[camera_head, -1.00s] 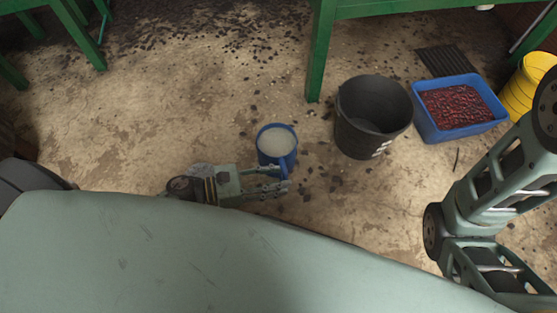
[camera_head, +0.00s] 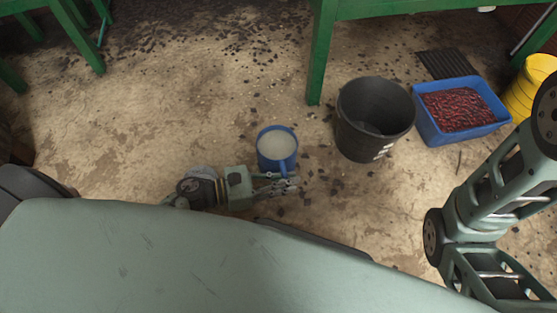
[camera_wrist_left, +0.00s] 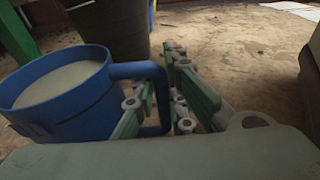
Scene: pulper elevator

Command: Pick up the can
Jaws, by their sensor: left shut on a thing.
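The can is a blue mug-like vessel (camera_head: 277,148) with a pale, whitish inside, standing in the middle of the head view. In the left wrist view the blue can (camera_wrist_left: 75,112) is upright, with its handle toward my gripper. My left gripper (camera_head: 282,184) is at the near side of the can, at its handle. In the left wrist view the left gripper's fingers (camera_wrist_left: 158,108) are on either side of the handle and shut on it. I cannot tell whether the can touches the floor. My right gripper is out of view.
A black bucket (camera_head: 374,120) stands right of the can. Beyond it are a blue tub (camera_head: 440,137) of red berries, a dark grate (camera_head: 448,63) and a yellow bucket (camera_head: 530,90). A green table leg (camera_head: 321,55) rises behind.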

